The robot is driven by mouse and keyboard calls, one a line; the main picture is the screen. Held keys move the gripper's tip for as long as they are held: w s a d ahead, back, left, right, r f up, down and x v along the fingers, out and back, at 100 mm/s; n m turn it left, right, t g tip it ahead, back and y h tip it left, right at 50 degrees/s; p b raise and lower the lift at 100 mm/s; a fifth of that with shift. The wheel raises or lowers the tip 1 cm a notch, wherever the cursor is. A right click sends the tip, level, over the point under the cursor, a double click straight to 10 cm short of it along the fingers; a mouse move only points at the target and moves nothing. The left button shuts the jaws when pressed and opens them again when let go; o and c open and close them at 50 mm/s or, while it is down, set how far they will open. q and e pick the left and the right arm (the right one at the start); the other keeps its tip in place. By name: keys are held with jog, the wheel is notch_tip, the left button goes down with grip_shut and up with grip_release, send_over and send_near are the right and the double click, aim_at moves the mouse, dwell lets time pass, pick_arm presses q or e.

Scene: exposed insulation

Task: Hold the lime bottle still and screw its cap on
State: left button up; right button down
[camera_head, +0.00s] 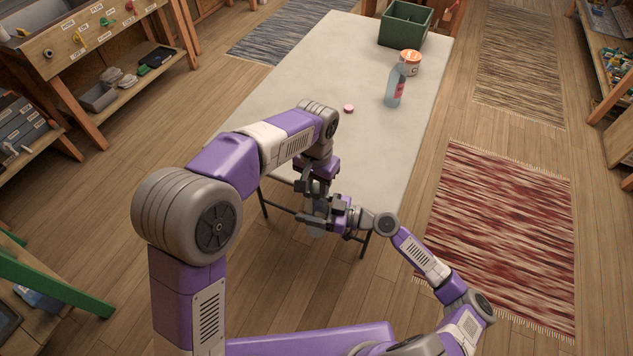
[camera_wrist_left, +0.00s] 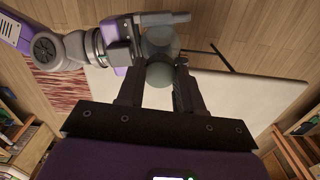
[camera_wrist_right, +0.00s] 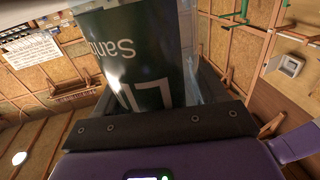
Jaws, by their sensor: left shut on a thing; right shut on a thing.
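The lime bottle (camera_wrist_right: 145,60), with a dark green label and white letters, fills the middle of the right wrist view. My right gripper (camera_head: 322,213) is shut on it in front of the table's near edge. The bottle's pale, see-through body (camera_wrist_left: 160,42) also shows in the left wrist view. My left gripper (camera_head: 314,186) is directly above, shut on the round grey-green cap (camera_wrist_left: 160,75). The cap lines up with the bottle's top; whether it touches the neck or sits in the thread is hidden. In the head view the grippers cover most of both.
The pale table (camera_head: 290,75) is mostly clear. A small pink-red cap (camera_head: 348,108), a clear bottle with a pink label (camera_head: 394,90), an orange-lidded jar (camera_head: 410,63) and a green bin (camera_head: 405,24) stand farther back. Shelves line both sides.

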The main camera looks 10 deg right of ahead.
pick_arm(q)
jog(key=m, duration=1.6)
jog(key=shift+m, duration=0.3)
jog(key=m, duration=0.6)
jog(key=shift+w, duration=0.1)
jog(key=m, duration=0.8)
jog(key=shift+d, duration=0.1)
jog(key=m, duration=0.4)
jog(key=shift+f, duration=0.1)
jog(key=m, duration=0.3)
jog(key=shift+f+m, duration=0.1)
jog(key=shift+m, duration=1)
jog(key=o, duration=1)
